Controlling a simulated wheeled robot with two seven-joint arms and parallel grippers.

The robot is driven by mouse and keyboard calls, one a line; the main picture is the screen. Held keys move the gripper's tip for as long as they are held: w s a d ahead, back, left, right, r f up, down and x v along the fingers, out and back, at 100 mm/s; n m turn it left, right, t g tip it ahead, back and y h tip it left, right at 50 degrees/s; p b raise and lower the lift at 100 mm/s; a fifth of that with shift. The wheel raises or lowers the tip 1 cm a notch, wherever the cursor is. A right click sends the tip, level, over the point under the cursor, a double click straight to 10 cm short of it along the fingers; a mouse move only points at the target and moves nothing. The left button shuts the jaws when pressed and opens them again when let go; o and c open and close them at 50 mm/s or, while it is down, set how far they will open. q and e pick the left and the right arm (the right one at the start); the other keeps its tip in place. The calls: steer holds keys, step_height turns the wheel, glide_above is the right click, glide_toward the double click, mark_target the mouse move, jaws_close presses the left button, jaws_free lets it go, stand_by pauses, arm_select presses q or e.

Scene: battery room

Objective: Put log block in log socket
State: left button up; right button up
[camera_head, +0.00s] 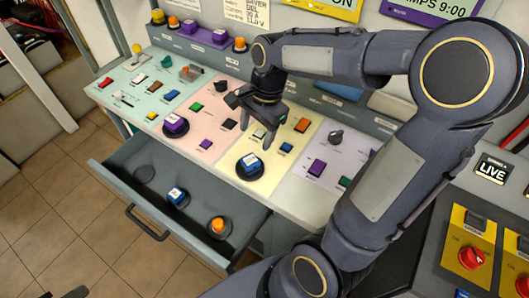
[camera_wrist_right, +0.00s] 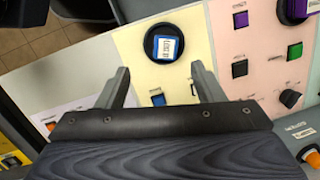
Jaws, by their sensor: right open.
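A blue block (camera_head: 249,164) with a white label sits in a dark round socket on the cream-yellow panel; it also shows in the right wrist view (camera_wrist_right: 166,47). Another blue block (camera_head: 177,195) with a pale top sits in a round base in the open drawer. The labels are too small to tell surely which is the log block. My right gripper (camera_head: 256,135) is open and empty above the yellow panel, behind the panel's blue block. In the right wrist view, that block lies beyond the open fingers (camera_wrist_right: 160,72). No left gripper shows clearly.
The open drawer (camera_head: 134,207) also holds an orange-topped piece (camera_head: 218,226) and an empty-looking dark round spot (camera_head: 144,174). A purple block (camera_head: 175,124) sits on the pink panel. Several small buttons and knobs surround the gripper. A red-knobbed console (camera_head: 471,257) stands at right.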

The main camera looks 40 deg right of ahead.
arm_select(q)
steer(key=shift+s, duration=0.15)
arm_select(e)
steer(key=s+a+r+n+t+y, duration=0.1)
steer(key=s+a+n+t, duration=0.1)
steer(key=s+n, duration=0.5)
steer(key=s+a+n+t, duration=0.2)
steer(key=s+a+n, duration=0.1)
steer(key=s+n, duration=0.4)
steer(key=shift+s+a+r+t+y, duration=0.2)
steer(key=shift+s+r+t+y, duration=0.2)
arm_select(q)
steer(key=shift+c, duration=0.3)
